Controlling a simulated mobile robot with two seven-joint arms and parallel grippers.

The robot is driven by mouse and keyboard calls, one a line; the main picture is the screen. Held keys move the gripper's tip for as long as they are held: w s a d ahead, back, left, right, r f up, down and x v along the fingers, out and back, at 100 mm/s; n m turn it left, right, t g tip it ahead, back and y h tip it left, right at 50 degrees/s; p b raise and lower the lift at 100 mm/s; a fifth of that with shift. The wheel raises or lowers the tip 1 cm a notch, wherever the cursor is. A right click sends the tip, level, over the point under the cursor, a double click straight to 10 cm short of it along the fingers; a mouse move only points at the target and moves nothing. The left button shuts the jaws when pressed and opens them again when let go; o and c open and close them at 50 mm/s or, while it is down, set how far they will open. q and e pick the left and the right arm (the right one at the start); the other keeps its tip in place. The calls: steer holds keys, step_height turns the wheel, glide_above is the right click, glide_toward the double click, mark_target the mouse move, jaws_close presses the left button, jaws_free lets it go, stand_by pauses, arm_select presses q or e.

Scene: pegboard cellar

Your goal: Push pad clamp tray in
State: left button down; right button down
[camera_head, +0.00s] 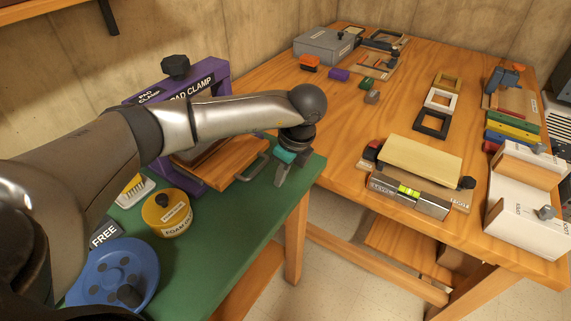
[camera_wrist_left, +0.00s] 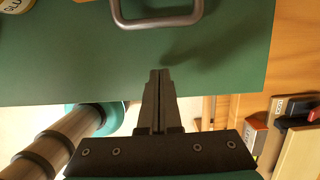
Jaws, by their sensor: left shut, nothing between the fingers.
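The purple pad clamp (camera_head: 218,88) stands on the green table at the left, partly hidden behind my left arm. Its wooden tray (camera_head: 217,162) sticks out toward the right, with a grey metal handle (camera_head: 253,168) on its front. In the left wrist view the handle (camera_wrist_left: 158,22) is at the top edge. My left gripper (camera_head: 281,180) is shut and empty, pointing down just right of the handle and apart from it. The shut fingers (camera_wrist_left: 160,75) also show in the left wrist view. My right gripper is not in view.
A yellow round tin (camera_head: 167,214) and a blue disc (camera_head: 112,276) stand on the green table (camera_head: 235,245) near my arm. A wooden table (camera_head: 340,150) with frames, a level and boxes adjoins at the right. The green surface in front of the handle is clear.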

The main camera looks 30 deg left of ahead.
mark_target(250, 161)
arm_select(q)
steer(key=shift+w+a+r, duration=0.15)
steer(key=shift+a, duration=1.9)
steer(key=shift+w+a+b, duration=0.15)
steer(key=shift+a+b, duration=0.15)
steer(key=shift+a, duration=1.9)
